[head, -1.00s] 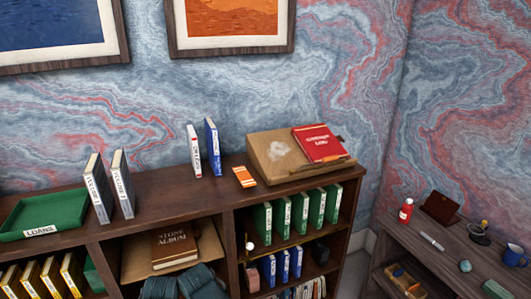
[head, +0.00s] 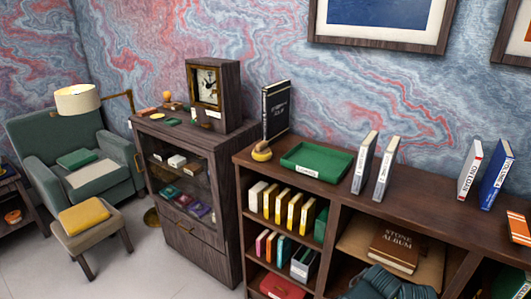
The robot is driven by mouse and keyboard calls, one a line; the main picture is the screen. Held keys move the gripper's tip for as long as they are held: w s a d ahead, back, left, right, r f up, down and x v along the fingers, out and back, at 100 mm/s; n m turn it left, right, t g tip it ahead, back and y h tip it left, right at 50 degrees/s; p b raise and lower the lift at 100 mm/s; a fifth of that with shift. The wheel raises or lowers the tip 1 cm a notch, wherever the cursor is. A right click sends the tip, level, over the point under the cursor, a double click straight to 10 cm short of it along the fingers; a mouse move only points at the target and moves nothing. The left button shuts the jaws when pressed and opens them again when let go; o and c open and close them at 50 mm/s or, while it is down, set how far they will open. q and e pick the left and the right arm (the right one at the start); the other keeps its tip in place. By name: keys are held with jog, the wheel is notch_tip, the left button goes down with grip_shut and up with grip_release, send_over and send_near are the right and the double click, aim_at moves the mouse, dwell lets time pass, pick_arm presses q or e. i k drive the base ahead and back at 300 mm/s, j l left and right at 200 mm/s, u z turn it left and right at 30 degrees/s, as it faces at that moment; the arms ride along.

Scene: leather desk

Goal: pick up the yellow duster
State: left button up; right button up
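A flat yellow piece that looks like a folded cloth, likely the yellow duster (head: 84,216), lies on top of the footstool (head: 97,237) at the lower left of the head view. A smaller yellow item with a dark top (head: 262,152) sits at the left end of the low bookcase; it is too small to tell what it is. Neither of my grippers is in view.
A green armchair (head: 42,142) stands behind the footstool. A dark glass-fronted cabinet (head: 222,215) with a clock (head: 207,88) stands to its right. The bookcase (head: 335,189) carries a green tray (head: 318,159) and upright books. Pale floor (head: 40,270) is clear before the footstool.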

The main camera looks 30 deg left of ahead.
aim_at(261, 152)
jog(key=j+z, duration=0.1)
jog(key=j, duration=0.75)
jog(key=j+z, duration=0.15)
jog(key=j, duration=0.7)
jog(key=j+z, duration=0.1)
jog(key=j, duration=0.75)
jog(key=j+z, duration=0.15)
jog(key=j, duration=0.65)
jog(key=k+j+z, duration=0.1)
jog(key=j, duration=0.75)
jog(key=k, duration=0.05)
